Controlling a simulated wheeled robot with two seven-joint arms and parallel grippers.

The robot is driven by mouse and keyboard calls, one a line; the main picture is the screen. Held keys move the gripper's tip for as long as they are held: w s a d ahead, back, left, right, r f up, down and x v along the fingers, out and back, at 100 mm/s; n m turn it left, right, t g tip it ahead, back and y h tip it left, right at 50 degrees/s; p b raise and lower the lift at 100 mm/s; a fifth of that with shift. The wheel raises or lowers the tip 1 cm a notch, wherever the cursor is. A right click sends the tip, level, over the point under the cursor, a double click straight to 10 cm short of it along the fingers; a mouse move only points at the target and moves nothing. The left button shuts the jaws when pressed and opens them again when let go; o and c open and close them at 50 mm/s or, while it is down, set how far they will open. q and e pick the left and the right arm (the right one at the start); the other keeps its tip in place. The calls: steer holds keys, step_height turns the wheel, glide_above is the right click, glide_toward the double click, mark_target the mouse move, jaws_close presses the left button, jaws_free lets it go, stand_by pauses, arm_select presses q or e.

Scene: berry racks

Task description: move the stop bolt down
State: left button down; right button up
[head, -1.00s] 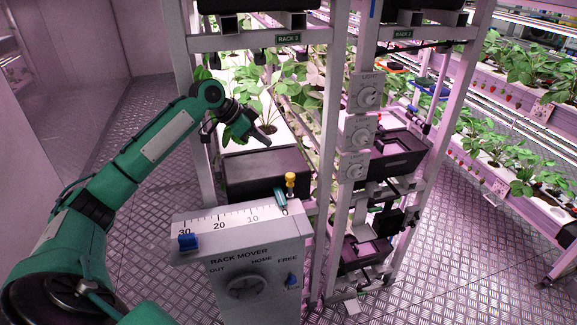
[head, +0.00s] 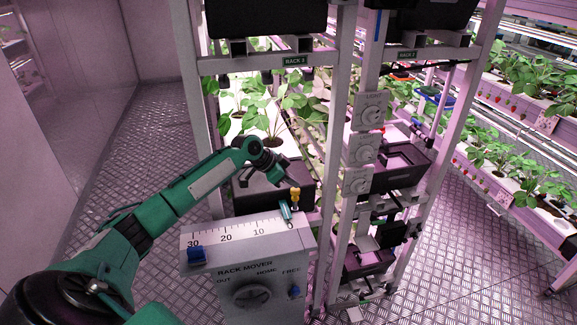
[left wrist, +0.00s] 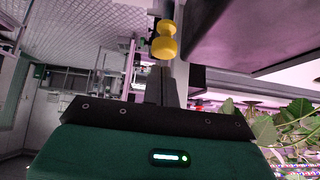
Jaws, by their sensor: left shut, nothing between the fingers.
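The yellow-headed stop bolt (head: 295,195) stands upright at the right end of the scale on top of the rack mover box (head: 262,262). It also shows in the left wrist view (left wrist: 163,42) as a yellow knob just beyond my fingers. My left gripper (head: 291,183) is shut and empty, with its tips just above and beside the bolt's head. I cannot tell whether they touch it. In the left wrist view the closed fingers (left wrist: 161,86) point toward the yellow knob. My right gripper is not in view.
A teal pointer (head: 284,211) sits beside the bolt near zero, and a blue block (head: 197,255) is at the scale's 30 end. The box front has a dial (head: 252,297) and a blue knob (head: 294,292). A dark bin (head: 250,197) and rack posts stand close behind.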

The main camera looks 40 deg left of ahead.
arm_select(q)
steer(key=shift+f, duration=0.5)
step_height(320, 180, down, 5)
steer(key=b, duration=0.2)
steer(key=shift+r+b, duration=0.2)
steer(key=shift+b, duration=0.2)
steer(key=shift+s, duration=0.1)
